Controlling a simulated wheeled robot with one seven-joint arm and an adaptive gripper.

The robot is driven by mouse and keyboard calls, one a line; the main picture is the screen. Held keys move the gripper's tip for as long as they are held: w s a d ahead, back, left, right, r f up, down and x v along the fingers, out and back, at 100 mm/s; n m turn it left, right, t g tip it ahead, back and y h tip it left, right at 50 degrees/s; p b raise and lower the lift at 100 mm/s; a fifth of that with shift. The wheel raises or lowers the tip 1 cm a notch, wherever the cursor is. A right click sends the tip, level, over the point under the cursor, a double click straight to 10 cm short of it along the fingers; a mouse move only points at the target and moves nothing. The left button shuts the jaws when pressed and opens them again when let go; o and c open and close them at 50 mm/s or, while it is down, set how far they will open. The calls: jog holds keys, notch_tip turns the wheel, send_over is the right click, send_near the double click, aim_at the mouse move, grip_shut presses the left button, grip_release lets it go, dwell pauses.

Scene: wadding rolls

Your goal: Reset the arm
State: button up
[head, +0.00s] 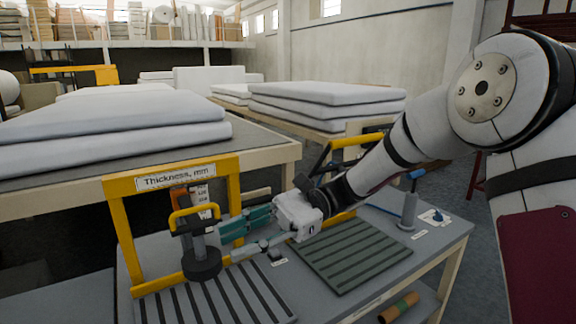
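My gripper (226,246) reaches in from the right, low over the grey table (100,294). Its two fingers, with teal pads on the upper one, are spread apart and nothing shows held between them. Their tips end beside the thickness gauge (202,265), which stands upright with a round black foot, a yellow handle and a scale. I cannot tell whether the tips touch it. My arm slants up to the right from the gripper.
A yellow frame labelled "Thickness, mm" (173,177) stands close behind the gripper. A ribbed green mat (348,256) lies below my wrist, and a ribbed grey plate (228,300) in front. A grey cylinder (409,210) stands at right. White wadding (110,138) lies on the table behind.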

jog(key=s+d+n+t+h, duration=0.3)
jog(key=s+d, duration=0.3)
jog(key=d, duration=0.3)
jog(key=s+d+n+t+h+p, duration=0.1)
jog(key=s+d+n+t+h, duration=0.2)
jog(key=d, duration=0.6)
jog(key=s+d+n+t+h, duration=0.2)
jog(key=s+d+t+h, duration=0.5)
jog(key=s+d+h, duration=0.1)
jog(key=shift+s+d+n+p, duration=0.4)
jog(key=shift+s+d, duration=0.1)
jog(key=shift+s, duration=0.7)
